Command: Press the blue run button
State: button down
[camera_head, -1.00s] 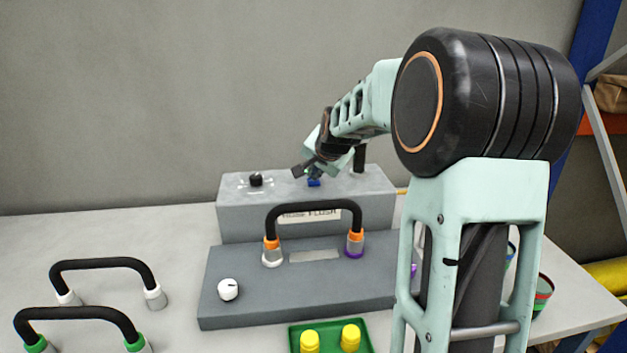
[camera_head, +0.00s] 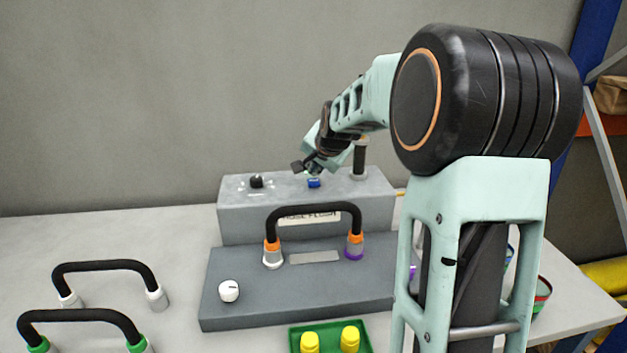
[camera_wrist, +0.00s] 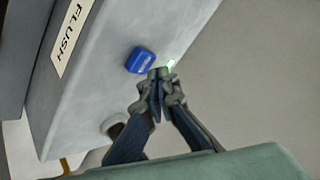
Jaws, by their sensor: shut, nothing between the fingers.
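The blue run button (camera_head: 313,183) sits on top of the grey box at the back of the table. In the wrist view the same blue button (camera_wrist: 141,60) has lettering too small to read. My gripper (camera_wrist: 160,73) is shut, with its fingertips together and nothing between them. In that view the fingertips are right beside the button's edge. In the head view my gripper (camera_head: 313,170) is just above the button, with a small gap seeming to show.
The grey box (camera_head: 235,215) carries a black knob (camera_head: 256,181) and a dark upright post (camera_head: 360,157). A black hose (camera_head: 315,208) arches over the grey base in front. A white knob (camera_head: 228,291), loose hoses (camera_head: 105,265) and a green tray (camera_head: 331,334) are nearer.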

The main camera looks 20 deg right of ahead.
aim_at(314, 181)
jog(key=shift+r+p, duration=1.7)
jog(key=shift+r, duration=0.9)
